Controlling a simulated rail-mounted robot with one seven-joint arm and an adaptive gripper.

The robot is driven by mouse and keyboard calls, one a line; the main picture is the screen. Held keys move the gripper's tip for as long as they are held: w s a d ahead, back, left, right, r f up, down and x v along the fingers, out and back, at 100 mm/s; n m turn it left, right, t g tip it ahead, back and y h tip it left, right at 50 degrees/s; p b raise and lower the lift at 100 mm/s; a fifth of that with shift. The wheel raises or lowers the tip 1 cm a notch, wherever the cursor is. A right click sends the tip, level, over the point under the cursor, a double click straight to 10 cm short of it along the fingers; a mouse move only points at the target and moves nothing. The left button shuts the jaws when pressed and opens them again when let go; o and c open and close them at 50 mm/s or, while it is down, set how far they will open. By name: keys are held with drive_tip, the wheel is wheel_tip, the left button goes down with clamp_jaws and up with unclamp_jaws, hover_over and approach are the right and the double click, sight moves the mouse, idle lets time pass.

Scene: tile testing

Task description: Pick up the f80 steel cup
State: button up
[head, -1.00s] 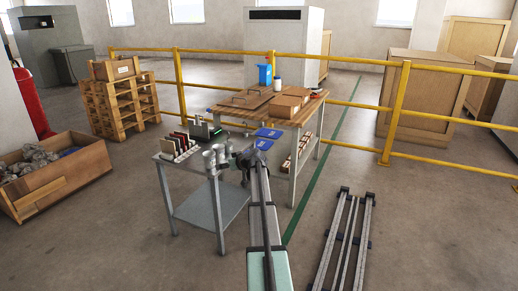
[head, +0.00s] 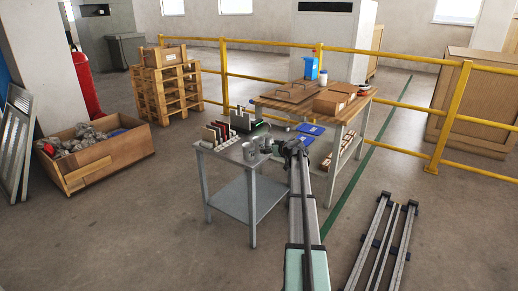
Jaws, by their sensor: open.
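Small grey steel cups stand at the right front corner of the grey metal cart (head: 222,158) in the head view. One cup (head: 250,151) is nearer the front edge, and another cup (head: 266,144) is just right of it. Their labels are too small to read, so I cannot tell which is the f80. My gripper (head: 281,147) is open at cart-top height, just right of the cups. Its fingers are small and dark here, and I cannot tell whether they touch a cup.
A rack of dark red and pale plates (head: 215,134) stands left of the cups. A yellow railing (head: 455,115) runs behind. Metal rails (head: 385,240) lie on the floor at right.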

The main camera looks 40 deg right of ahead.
sight(262, 147)
drive_tip(key=b+x, duration=0.1)
drive_tip(key=x, duration=0.7)
drive_tip(key=shift+w, duration=0.4)
drive_tip(key=c, duration=0.9)
